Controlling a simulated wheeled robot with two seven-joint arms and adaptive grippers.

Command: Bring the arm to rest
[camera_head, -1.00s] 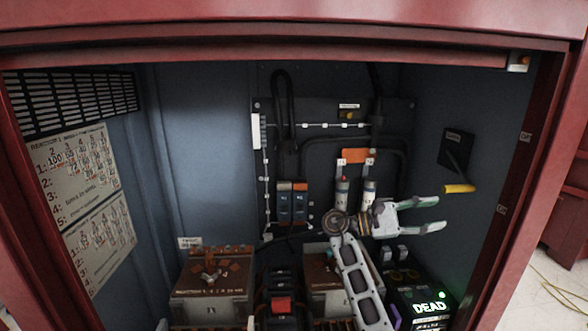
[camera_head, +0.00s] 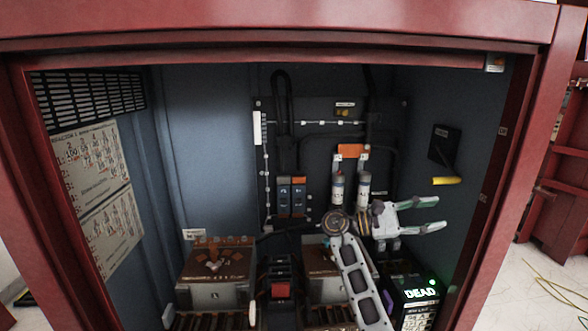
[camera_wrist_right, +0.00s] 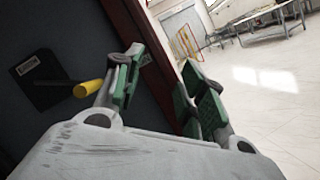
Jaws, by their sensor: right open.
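My right gripper (camera_head: 436,215) is open and empty, inside the red cabinet's opening at the lower right, its fingers pointing right. In the right wrist view its green-padded fingers (camera_wrist_right: 158,92) are spread apart with nothing between them. A dark switch box with a yellow handle (camera_head: 446,181) is on the cabinet's right inner wall, just above the gripper in the head view. The yellow handle also shows in the right wrist view (camera_wrist_right: 88,88), left of the fingers; I cannot tell if there is contact. My left gripper is not in view.
The red cabinet frame (camera_head: 480,190) edges the opening. Two grey fuse-like cylinders (camera_head: 364,186) stand behind my arm. Transformer units (camera_head: 213,268) sit along the bottom. A box with a lit "DEAD" display (camera_head: 420,292) is below the gripper. Open floor (camera_wrist_right: 270,85) lies outside.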

